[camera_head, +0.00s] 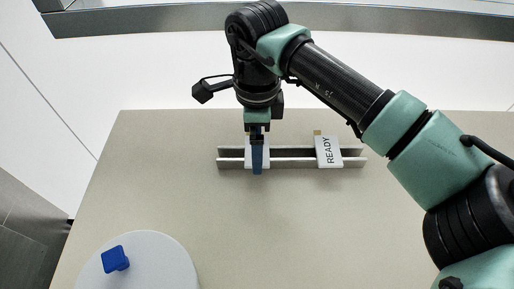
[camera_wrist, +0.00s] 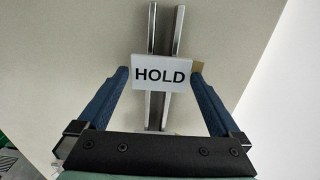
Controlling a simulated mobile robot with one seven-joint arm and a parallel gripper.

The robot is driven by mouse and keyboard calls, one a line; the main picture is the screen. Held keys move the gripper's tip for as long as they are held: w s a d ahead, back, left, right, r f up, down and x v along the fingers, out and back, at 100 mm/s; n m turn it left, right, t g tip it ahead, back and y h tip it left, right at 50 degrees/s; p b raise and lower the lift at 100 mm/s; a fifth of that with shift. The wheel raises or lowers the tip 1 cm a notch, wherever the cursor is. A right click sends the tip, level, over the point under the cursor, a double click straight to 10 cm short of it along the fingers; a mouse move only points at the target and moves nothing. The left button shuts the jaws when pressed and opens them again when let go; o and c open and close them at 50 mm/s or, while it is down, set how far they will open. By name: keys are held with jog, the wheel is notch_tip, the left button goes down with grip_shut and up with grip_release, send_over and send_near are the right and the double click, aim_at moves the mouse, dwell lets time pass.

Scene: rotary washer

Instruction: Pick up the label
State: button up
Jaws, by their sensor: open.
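A white label reading HOLD (camera_wrist: 162,76) sits across a metal rail in the wrist view. In the head view the HOLD label (camera_head: 248,160) is mostly hidden behind my gripper. My gripper (camera_head: 257,172) is above the left part of the rail. In the wrist view its two blue fingers (camera_wrist: 160,72) are open, one on either side of the label; I cannot tell whether they touch it. A second white label reading READY (camera_head: 329,152) stands in the same rail further right, with a small yellowish tab at its top.
The grey two-walled rail (camera_head: 290,158) lies near the back edge of the beige table (camera_head: 270,230). A round white disc (camera_head: 160,262) with a blue knob (camera_head: 115,259) is at the front left. The table's front middle is clear.

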jog(key=shift+f+b, duration=0.25)
jog(key=shift+b, duration=0.05)
dwell(0.5)
jog(key=c, duration=0.9)
